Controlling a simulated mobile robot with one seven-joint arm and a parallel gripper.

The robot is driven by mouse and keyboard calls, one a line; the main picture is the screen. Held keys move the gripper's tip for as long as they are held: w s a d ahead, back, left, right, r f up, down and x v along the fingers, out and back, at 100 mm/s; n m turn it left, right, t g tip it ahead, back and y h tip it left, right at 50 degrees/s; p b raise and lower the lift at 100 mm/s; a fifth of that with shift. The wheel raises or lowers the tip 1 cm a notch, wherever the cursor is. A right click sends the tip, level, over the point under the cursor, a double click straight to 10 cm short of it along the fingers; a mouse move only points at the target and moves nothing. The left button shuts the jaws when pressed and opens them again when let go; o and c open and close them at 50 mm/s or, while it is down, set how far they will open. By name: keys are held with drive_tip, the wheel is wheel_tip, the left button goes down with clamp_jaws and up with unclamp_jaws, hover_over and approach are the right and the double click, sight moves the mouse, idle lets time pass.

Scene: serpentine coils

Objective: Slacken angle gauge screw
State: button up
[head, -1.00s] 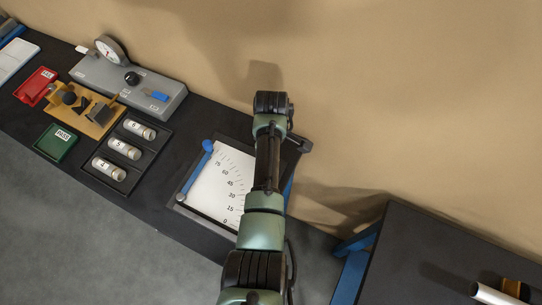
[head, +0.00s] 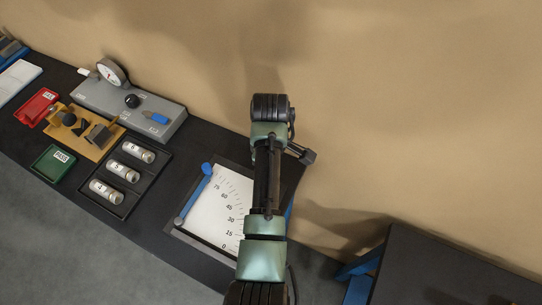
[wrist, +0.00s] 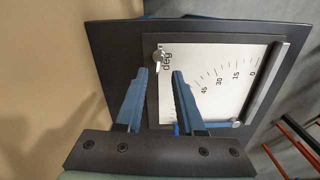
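The angle gauge (head: 189,236) is a dark board with a white degree-scale plate (head: 205,205) and a blue arm (head: 194,194) along its left side in the head view. My arm covers the gauge's right part there. In the wrist view, a small silver screw (wrist: 158,57) stands at the corner of the white plate (wrist: 215,75), beside the "deg" mark. My gripper (wrist: 161,72) is open and empty. Its two blue fingers point toward the screw, which is just beyond the fingertips and nearer the left one. I cannot tell whether they touch it. The fingertips are hidden in the head view.
A grey knob (wrist: 236,124) and a metal bar (wrist: 268,78) edge the plate. Left on the bench are a tray of labelled cylinders (head: 121,192), a grey dial-gauge base (head: 148,118), and red (head: 37,107) and green (head: 53,163) bins. A second dark table (head: 440,275) stands at right.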

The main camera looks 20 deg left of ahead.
wheel_tip(320, 180, up, 7)
drive_tip(key=shift+w+r, duration=0.15)
drive_tip(key=shift+r, duration=0.05)
idle(0.3)
